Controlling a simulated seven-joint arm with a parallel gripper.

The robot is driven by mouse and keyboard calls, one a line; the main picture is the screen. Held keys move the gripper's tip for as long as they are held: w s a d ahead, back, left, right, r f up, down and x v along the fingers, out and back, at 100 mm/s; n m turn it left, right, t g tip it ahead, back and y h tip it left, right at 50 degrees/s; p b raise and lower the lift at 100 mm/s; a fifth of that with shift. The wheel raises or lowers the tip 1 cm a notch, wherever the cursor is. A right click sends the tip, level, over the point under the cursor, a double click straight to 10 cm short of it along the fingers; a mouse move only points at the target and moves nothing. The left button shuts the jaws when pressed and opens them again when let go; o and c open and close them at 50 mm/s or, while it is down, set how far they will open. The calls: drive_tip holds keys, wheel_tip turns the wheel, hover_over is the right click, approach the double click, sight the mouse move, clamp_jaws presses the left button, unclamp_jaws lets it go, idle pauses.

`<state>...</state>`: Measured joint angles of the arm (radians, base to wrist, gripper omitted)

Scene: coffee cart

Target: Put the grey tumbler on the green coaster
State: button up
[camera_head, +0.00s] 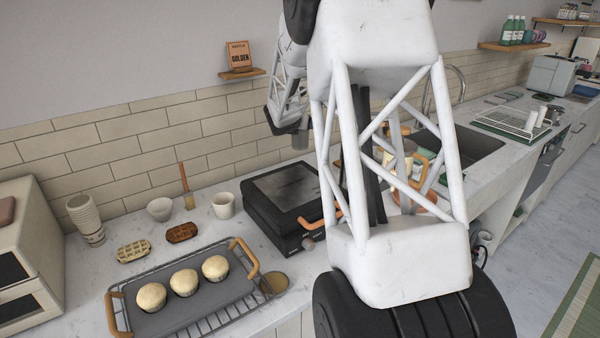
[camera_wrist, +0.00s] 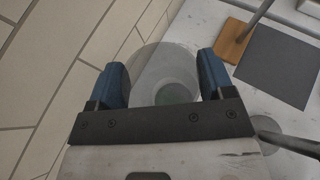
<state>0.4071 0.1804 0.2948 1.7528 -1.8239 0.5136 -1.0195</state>
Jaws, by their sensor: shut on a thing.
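My gripper (camera_wrist: 164,78) is shut on the grey tumbler (camera_wrist: 165,58), a see-through cup held between the two blue fingers in the wrist view. A dull green round patch shows through the tumbler's bottom. I cannot tell whether it is the green coaster beneath or the tumbler's own base. In the head view my gripper (camera_head: 290,127) is behind the black griddle by the tiled wall, with a small grey part of the tumbler (camera_head: 300,141) below it. Whether the tumbler touches the counter is hidden. No green coaster shows clearly in the head view.
The black griddle (camera_head: 290,192) stands in front of my gripper. A white mug (camera_head: 224,205), stacked cups (camera_head: 86,220) and a muffin tray (camera_head: 205,300) are to the left. In the wrist view a wooden block (camera_wrist: 232,40) and dark square (camera_wrist: 280,66) lie to the right.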

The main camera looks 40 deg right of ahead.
sight(297, 147)
drive_tip(key=shift+f, duration=3.15)
drive_tip(key=shift+f, duration=1.85)
drive_tip(key=shift+f, duration=0.1)
drive_tip(key=o, duration=1.3)
drive_tip(key=shift+a, duration=0.1)
drive_tip(key=shift+v, duration=6)
